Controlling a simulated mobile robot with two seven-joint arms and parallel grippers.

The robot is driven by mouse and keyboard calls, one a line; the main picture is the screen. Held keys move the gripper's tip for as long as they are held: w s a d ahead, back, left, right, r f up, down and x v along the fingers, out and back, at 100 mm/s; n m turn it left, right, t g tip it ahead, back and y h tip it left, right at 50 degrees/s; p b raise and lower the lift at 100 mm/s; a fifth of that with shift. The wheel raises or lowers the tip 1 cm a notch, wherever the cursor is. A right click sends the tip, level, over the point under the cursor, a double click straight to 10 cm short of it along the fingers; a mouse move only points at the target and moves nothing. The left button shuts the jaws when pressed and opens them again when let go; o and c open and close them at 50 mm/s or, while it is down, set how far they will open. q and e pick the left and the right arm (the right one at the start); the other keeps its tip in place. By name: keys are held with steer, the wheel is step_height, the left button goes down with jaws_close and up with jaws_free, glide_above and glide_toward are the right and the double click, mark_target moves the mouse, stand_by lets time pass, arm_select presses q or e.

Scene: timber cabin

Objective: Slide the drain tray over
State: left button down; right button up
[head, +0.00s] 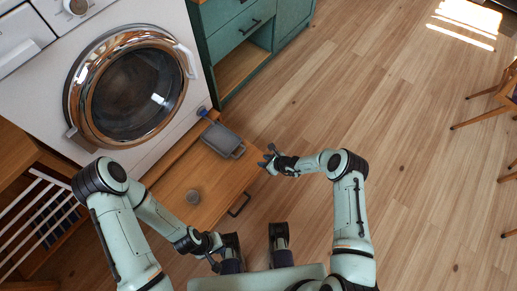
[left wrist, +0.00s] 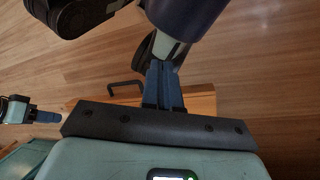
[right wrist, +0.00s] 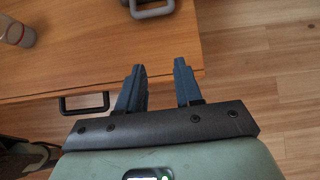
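The grey drain tray (head: 224,141) lies on the pulled-out wooden drawer top (head: 213,183) below the washing machine. It has a loop handle on its near right end, which also shows at the top of the right wrist view (right wrist: 153,12). A blue fitting (head: 203,112) on the machine is just behind the tray. My right gripper (head: 267,157) is open and empty, to the right of the tray and apart from it, by the drawer's right edge. My left gripper (head: 213,265) is low and near my body, away from the tray; its fingers (left wrist: 161,63) look closed together with nothing between them.
A small grey cylinder (head: 193,196) stands on the drawer top, left of and nearer than the tray. A dark drawer handle (head: 240,205) sticks out at the front. The washing machine (head: 60,100) and green cabinet (head: 249,40) stand behind.

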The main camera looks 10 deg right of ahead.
steer(key=s+d+r+n+g+h+p, duration=0.1)
steer(key=s+r+n+g+p, duration=0.2)
steer(key=s+n, duration=0.55)
steer(key=s+d+r+n+g+h+p, duration=0.1)
steer(key=s+d+r+n+g+p, duration=0.2)
steer(key=s, duration=1)
steer(key=s+r+n+g+p, duration=0.1)
steer(key=s+r+n+p, duration=0.2)
steer(key=s+r+n, duration=0.8)
steer(key=shift+s+r+h, duration=0.3)
steer(key=shift+s+r, duration=0.1)
steer(key=shift+r, duration=0.05)
